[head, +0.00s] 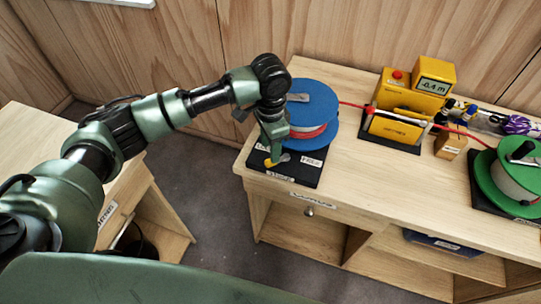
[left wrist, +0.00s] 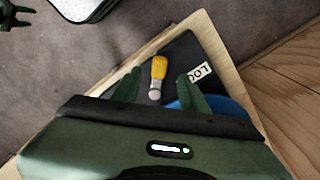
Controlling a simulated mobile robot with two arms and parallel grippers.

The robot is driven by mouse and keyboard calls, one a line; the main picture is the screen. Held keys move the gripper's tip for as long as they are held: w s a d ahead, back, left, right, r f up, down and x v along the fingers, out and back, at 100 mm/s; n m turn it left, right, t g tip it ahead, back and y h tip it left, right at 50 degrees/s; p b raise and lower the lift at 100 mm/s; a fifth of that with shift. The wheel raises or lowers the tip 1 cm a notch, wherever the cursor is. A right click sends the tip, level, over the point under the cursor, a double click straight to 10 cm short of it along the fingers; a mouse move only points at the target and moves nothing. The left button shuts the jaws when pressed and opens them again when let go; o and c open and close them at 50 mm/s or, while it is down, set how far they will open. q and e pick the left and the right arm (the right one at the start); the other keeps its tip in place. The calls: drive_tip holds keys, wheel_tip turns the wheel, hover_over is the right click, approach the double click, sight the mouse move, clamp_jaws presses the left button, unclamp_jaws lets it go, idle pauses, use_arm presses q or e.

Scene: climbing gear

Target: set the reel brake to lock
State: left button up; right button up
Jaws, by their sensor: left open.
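The reel brake is a lever with a yellow handle (head: 269,162) and a light metal end, on the black base plate (head: 307,176) in front of the blue reel (head: 312,108). In the head view the handle points to the lower left. My left gripper (head: 274,152) is over the lever, fingers pointing down. In the left wrist view the yellow handle (left wrist: 159,67) shows in the gap between the open fingers (left wrist: 159,88); I cannot tell whether they touch it. The lock label (left wrist: 201,73) is partly hidden by the right-hand finger.
A red rope runs from the blue reel to a yellow meter (head: 433,77) reading -0.4 m. A green reel (head: 491,183) stands at the right of the bench (head: 350,190). A dark green shape in the left wrist view's top left corner may be my right gripper.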

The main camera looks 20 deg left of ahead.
use_arm(q)
drive_tip(key=shift+r, duration=1.45)
